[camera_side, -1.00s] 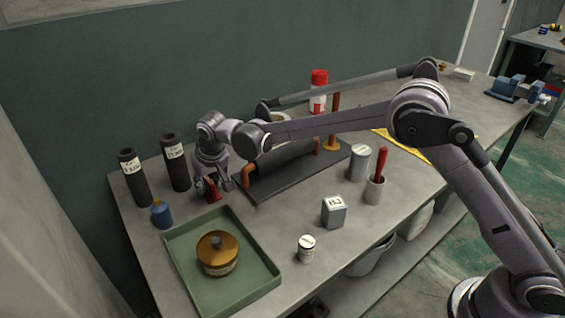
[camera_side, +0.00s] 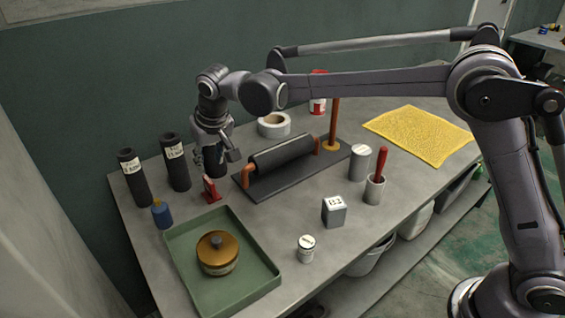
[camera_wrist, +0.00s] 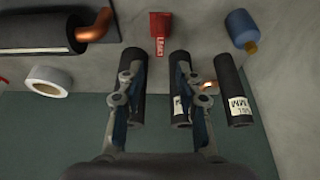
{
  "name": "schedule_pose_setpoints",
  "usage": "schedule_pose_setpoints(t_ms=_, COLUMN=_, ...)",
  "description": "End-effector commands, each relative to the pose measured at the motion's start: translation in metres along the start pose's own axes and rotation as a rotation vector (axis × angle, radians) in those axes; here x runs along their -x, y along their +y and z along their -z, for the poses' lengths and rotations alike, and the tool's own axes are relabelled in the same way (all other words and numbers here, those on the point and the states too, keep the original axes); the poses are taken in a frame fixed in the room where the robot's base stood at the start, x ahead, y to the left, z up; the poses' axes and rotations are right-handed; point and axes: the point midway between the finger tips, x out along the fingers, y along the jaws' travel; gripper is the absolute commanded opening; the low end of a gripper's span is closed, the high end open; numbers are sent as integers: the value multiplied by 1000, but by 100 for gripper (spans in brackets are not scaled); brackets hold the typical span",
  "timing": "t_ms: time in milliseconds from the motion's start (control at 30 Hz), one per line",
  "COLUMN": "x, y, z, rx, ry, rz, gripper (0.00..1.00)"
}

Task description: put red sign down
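The red sign (camera_side: 210,190) stands on the bench between the dark cylinders and the black pipe assembly. In the wrist view the red sign (camera_wrist: 160,33) shows beyond my fingertips, with white lettering on it. My gripper (camera_side: 222,160) is above and behind the sign, apart from it. In the wrist view my gripper (camera_wrist: 160,85) has its two fingers spread wide with nothing held between them.
Black labelled cylinders (camera_side: 174,162) and a blue bottle (camera_side: 161,214) stand left of the sign. The black pipe assembly (camera_side: 262,187) is to its right. A green tray (camera_side: 262,284) lies in front. A tape roll (camera_side: 274,125) and yellow cloth (camera_side: 420,128) lie farther right.

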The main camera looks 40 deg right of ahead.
Motion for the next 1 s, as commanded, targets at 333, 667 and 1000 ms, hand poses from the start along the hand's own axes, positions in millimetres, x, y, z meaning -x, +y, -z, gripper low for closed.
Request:
schedule_pose_setpoints(t_ms=333, x=40, y=39, z=-11, rx=-3, ry=18, rz=7, gripper=35)
schedule_pose_setpoints(t_ms=667, x=102, y=128, z=-70, rx=-4, ry=75, rz=23, gripper=35)
schedule_pose_setpoints(t_ms=1000, x=130, y=197, z=-164, rx=-4, ry=146, rz=21, gripper=35)
